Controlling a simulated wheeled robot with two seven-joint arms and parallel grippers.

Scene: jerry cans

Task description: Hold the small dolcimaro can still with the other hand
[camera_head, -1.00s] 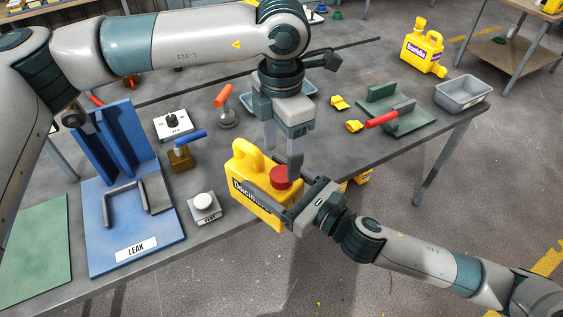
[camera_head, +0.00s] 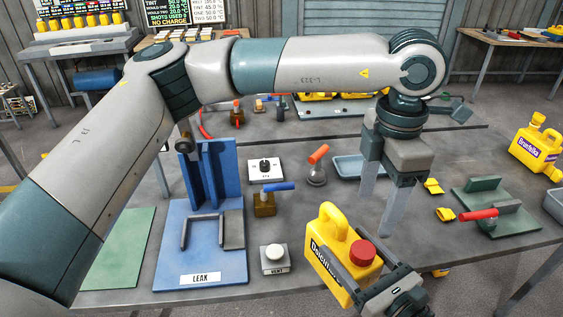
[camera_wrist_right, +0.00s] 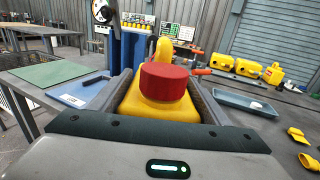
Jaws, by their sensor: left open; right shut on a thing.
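My right gripper (camera_head: 352,262) is shut on the can, one finger along each side. The right wrist view shows the red cap (camera_wrist_right: 163,82) on the yellow can (camera_wrist_right: 155,108) between the fingers. My left gripper (camera_head: 380,213) is open and empty, pointing down just behind and above the cap, apart from it.
A blue stand marked LEAK (camera_head: 215,270), a VENT button box (camera_head: 275,262) and a blue-handled valve (camera_head: 265,205) are left of the can. A grey-blue tray (camera_head: 347,167) lies behind my left gripper. A green fixture with a red handle (camera_head: 495,208) is at the right.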

